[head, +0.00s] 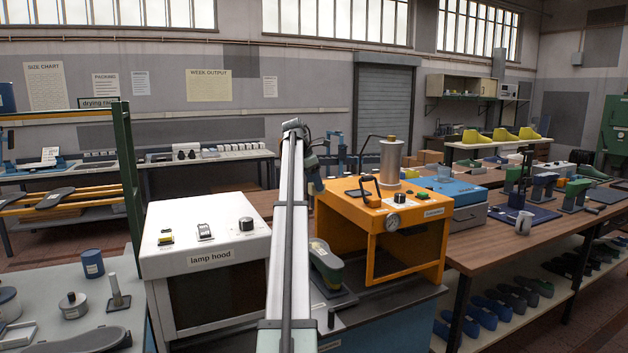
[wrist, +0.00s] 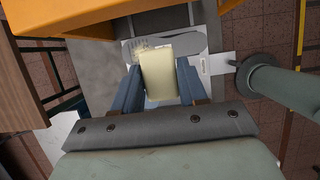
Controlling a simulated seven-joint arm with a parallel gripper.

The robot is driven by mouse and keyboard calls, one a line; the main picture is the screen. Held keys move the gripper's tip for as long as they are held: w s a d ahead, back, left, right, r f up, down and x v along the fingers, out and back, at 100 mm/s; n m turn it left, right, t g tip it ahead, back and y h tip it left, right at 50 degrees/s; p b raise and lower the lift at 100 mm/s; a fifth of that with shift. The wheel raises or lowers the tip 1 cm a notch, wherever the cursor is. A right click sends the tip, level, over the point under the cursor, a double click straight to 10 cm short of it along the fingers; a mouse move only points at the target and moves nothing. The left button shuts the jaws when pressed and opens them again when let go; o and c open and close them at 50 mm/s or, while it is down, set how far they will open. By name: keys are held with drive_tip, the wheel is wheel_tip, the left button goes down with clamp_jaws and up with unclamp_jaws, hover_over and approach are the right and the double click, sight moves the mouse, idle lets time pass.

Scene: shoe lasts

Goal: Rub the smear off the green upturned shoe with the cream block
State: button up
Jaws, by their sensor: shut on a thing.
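My gripper (wrist: 158,82) has its two blue-grey fingers shut on the cream block (wrist: 170,72) in the wrist view. Beyond the block lies the grey sole of the upturned shoe (wrist: 189,43), partly covered by the block. A pale, streaky smear (wrist: 139,48) shows on the sole, beside the block's far left corner. I cannot tell whether block and sole touch. In the head view the green upturned shoe (head: 324,266) stands sole up in front of the orange machine; my arm partly covers it. The block cannot be made out there.
The orange machine (head: 412,249) stands right behind the shoe and its edge (wrist: 75,18) crosses the wrist view's top left. A grey-green post with a round disc (wrist: 257,77) is close on the wrist view's right.

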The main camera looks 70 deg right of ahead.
drive_tip(key=shift+s+d+f, duration=0.1)
drive_tip(key=shift+d+f, duration=0.5)
drive_tip(key=shift+f, duration=3.2)
drive_tip(key=shift+s+d+f, duration=0.1)
drive_tip(key=shift+d+f, duration=0.55)
drive_tip(key=shift+f, duration=3.1)
drive_tip(key=shift+d+f, duration=0.6)
drive_tip(key=shift+f, duration=3.2)
drive_tip(key=shift+w+d+f, duration=0.55)
drive_tip(key=shift+w+d, duration=0.2)
drive_tip(key=shift+d, duration=0.05)
drive_tip(key=shift+w+d, duration=2.15)
drive_tip(key=shift+s+a, duration=2.8)
drive_tip(key=shift+a, duration=0.05)
drive_tip(key=shift+s+a+r, duration=0.15)
wheel_tip(320, 180, up, 8)
